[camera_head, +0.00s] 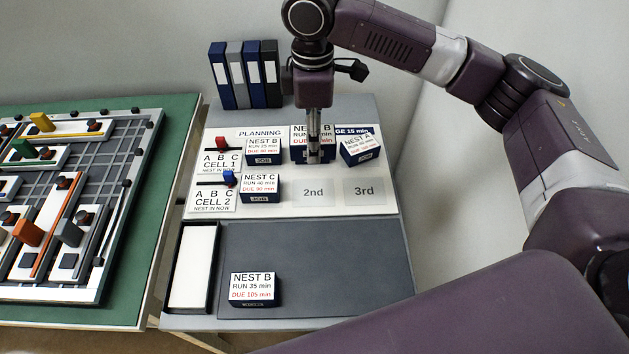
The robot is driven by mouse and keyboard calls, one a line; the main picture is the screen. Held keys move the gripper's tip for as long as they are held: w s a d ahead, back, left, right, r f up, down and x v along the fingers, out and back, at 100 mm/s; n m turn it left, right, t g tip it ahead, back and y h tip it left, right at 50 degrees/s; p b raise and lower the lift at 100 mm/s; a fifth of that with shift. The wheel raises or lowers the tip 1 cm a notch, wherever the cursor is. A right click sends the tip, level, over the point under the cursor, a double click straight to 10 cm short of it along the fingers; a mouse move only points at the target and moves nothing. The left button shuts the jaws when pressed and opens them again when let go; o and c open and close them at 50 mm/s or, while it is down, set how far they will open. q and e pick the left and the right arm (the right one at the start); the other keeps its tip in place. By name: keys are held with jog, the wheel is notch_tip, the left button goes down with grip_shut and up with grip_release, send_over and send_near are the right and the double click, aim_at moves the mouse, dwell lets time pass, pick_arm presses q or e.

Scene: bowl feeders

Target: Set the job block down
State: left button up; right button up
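My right gripper (314,150) comes down from above at the planning board (290,208). It is shut on a job block (299,146), a dark blue block with a white NEST B label. One finger crosses the front of the label; the other is hidden behind the block. The block is upright over the upper row and looks larger than its neighbours; whether it touches the board cannot be told. A NEST B block (263,150) stands to its left. Another block (360,149) stands turned askew close to its right. My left gripper is not in view.
A NEST C block (260,187) stands in the lower row, beside empty spaces marked 2nd (313,192) and 3rd (364,192). Another NEST B block (254,288) sits on the dark tray (340,265), otherwise clear. Binders (244,75) stand behind.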

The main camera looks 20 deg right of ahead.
send_over(313, 192)
notch_tip(313, 192, down, 10)
jog(key=shift+s+d+f+p, duration=0.1)
jog(key=shift+p, duration=0.3)
notch_tip(313, 192, down, 5)
jog(key=shift+r, duration=0.1)
jog(key=shift+f, duration=0.25)
jog(key=shift+f, duration=0.1)
jog(key=o, duration=1.2)
jog(key=shift+o, duration=0.2)
notch_tip(313, 192, up, 12)
jog(key=shift+r+b, duration=0.15)
jog(key=shift+b, duration=0.4)
